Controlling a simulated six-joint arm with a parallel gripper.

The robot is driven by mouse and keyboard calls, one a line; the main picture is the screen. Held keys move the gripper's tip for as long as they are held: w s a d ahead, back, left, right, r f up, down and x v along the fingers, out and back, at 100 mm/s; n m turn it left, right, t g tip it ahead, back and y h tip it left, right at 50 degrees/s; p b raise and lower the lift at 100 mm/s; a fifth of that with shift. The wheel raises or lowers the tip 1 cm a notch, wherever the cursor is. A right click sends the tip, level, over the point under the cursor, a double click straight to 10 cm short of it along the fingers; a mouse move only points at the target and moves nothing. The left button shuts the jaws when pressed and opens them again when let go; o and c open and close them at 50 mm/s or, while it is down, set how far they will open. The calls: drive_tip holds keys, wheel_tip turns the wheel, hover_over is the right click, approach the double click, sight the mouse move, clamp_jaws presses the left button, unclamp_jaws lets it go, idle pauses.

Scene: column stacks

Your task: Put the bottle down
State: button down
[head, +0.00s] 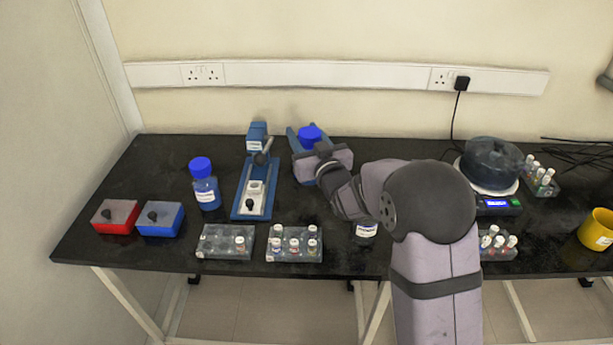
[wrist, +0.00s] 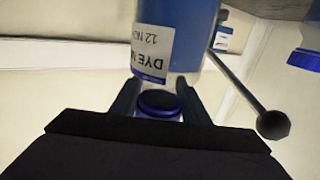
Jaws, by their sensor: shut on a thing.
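The bottle (wrist: 195,35) has blue contents and a white label whose print appears upside down in the wrist view. My gripper (wrist: 160,103) is shut on it at its blue cap end, with one dark finger on each side. In the head view the blue cap (head: 309,133) shows between the fingers of my gripper (head: 311,146), near the back edge of the bench.
A blue press stand (head: 243,206) with a lever is just left of my gripper, and another blue-capped bottle (head: 206,188) is beyond it. Vial racks (head: 295,252) line the front. A balance (head: 498,204) stands right.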

sight(308, 145)
wheel_tip(308, 145, down, 8)
drive_tip(key=shift+p, duration=0.35)
idle(0.4)
drive_tip(key=shift+f, duration=0.2)
drive_tip(key=c, duration=1)
unclamp_jaws()
drive_tip(key=shift+s+d, duration=0.1)
drive_tip(key=shift+s, duration=0.2)
drive_tip(key=shift+s+d+r+b, duration=0.25)
drive_tip(key=shift+s+r+b, duration=0.1)
drive_tip(key=shift+s, duration=0.2)
drive_tip(key=shift+s+d+r+b, duration=0.2)
drive_tip(key=shift+s+r+b, duration=0.1)
drive_tip(key=shift+s, duration=0.25)
wheel_tip(308, 145, up, 4)
drive_tip(key=shift+r, duration=0.95)
